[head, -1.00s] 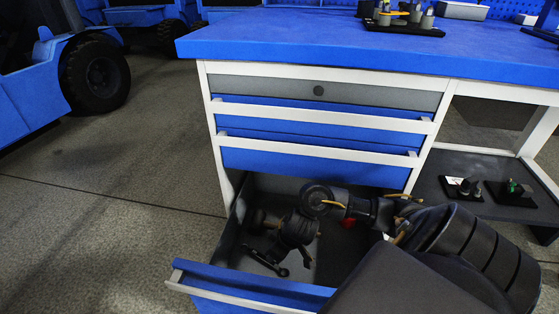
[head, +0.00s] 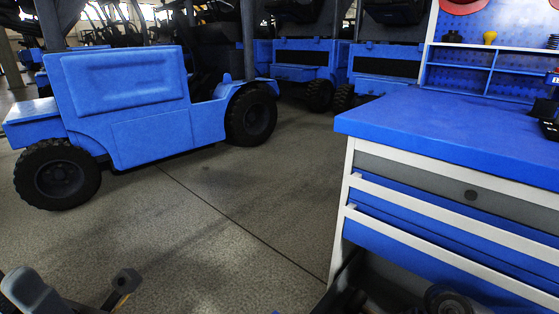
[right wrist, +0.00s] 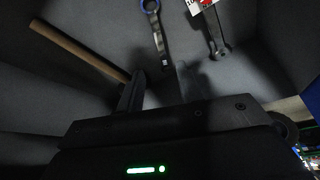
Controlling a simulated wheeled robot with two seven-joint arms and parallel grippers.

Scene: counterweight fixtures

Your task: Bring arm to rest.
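My right gripper (right wrist: 158,90) is inside the open bottom drawer in the right wrist view, its two fingers apart with nothing visible between them. A wooden handle (right wrist: 80,50) lies left of the fingers. A spanner with a blue ring (right wrist: 153,25) and another dark spanner (right wrist: 214,32) lie beyond the fingertips, near a red and white item (right wrist: 200,4). In the head view my right arm shows only in part at the bottom right, by the drawer.
The workbench (head: 450,125) with its blue top and drawers stands at the right. A blue vehicle (head: 150,105) is parked at the left, with more vehicles behind. The grey floor (head: 220,200) between vehicle and bench is clear.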

